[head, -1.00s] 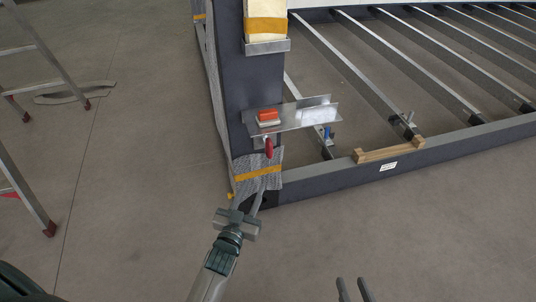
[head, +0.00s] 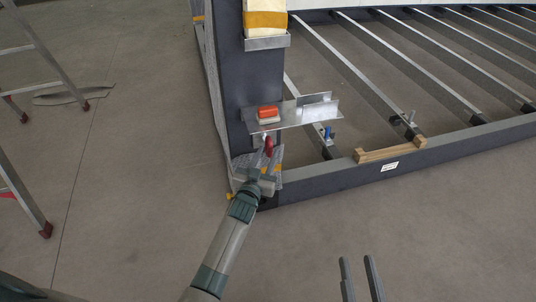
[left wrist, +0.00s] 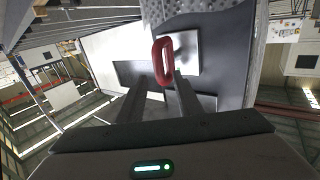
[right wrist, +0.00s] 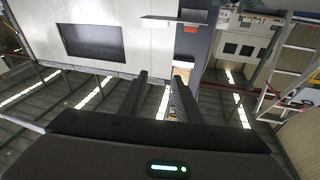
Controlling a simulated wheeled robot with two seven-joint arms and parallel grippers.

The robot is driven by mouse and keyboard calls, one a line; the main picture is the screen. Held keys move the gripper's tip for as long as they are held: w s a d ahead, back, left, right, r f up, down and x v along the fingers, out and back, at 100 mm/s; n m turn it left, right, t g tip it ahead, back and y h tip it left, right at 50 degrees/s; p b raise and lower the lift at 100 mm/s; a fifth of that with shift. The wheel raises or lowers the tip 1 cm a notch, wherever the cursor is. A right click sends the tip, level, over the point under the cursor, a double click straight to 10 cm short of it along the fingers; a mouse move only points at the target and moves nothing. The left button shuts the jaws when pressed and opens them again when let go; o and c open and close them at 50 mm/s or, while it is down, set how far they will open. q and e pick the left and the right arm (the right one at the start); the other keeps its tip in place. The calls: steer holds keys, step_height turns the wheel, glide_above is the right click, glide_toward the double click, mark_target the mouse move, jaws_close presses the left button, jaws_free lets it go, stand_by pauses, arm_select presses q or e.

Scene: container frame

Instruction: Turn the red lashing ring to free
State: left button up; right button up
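The red lashing ring (head: 268,146) hangs on the front of the dark corner post, just below a metal shelf plate. In the left wrist view the ring (left wrist: 155,63) is an upright red loop between and just beyond my finger ends. My left gripper (head: 262,160) is open, its fingers pointing up at the ring, one on each side. I cannot tell whether either finger touches it. My right gripper (head: 357,260) is open and empty, low in the head view and well away from the ring; it also shows in the right wrist view (right wrist: 160,80).
Grey wrapping with a yellow strap covers the post's foot. A wooden bar (head: 390,150) lies on the frame's front beam. The floor in front is clear.

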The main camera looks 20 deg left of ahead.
arm_select(q)
steer(key=shift+w, duration=0.8)
arm_select(e)
steer(key=shift+s+a+r+t, duration=0.1)
steer(key=shift+s+r+t, duration=0.15)
steer(key=shift+r+t, duration=0.35)
steer(key=shift+r, duration=0.1)
arm_select(q)
jaws_close()
